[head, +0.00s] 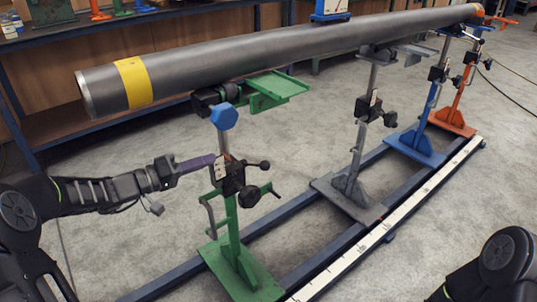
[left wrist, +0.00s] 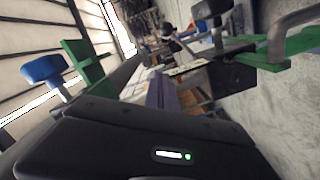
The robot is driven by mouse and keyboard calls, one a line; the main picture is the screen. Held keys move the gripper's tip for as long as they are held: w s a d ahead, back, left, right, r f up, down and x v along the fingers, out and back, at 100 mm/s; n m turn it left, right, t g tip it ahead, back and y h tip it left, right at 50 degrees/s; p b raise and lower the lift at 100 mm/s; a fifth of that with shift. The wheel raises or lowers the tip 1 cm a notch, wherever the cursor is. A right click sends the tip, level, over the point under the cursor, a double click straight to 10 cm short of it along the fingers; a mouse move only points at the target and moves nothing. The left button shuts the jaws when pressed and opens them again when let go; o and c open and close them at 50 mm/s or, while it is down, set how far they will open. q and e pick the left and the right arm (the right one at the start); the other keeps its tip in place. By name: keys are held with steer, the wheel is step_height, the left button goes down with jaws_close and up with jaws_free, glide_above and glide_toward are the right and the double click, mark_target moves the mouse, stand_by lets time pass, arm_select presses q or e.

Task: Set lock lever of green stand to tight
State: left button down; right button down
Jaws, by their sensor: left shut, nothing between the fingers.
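The green stand (head: 233,235) is in front in the head view, with its base plate on the blue rails. Its post carries a dark clamp block (head: 232,178). A black lever with a ball knob (head: 264,165) sticks out to the right of the block. The stand's green parts also show in the left wrist view (left wrist: 275,57). My left gripper (head: 212,158) is shut and empty, its purple fingers pointing at the post just left of and above the block. I cannot tell if they touch. The fingers also show in the left wrist view (left wrist: 163,93). My right gripper is out of view.
A long grey pipe (head: 250,50) with a yellow band lies across the stands, above my left gripper. A blue knob (head: 224,117) sits just above the fingers. Grey (head: 350,195), blue (head: 415,146) and orange (head: 455,120) stands follow along the rails. The floor at left is clear.

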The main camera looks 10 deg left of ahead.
arm_select(q)
steer(key=shift+w+d, duration=0.15)
steer(key=shift+d, duration=0.05)
steer(key=w+d+f+b, duration=0.2)
steer(key=w+d, duration=0.3)
steer(key=d, duration=0.5)
steer(key=shift+w+f, duration=0.3)
steer(key=shift+w, duration=0.05)
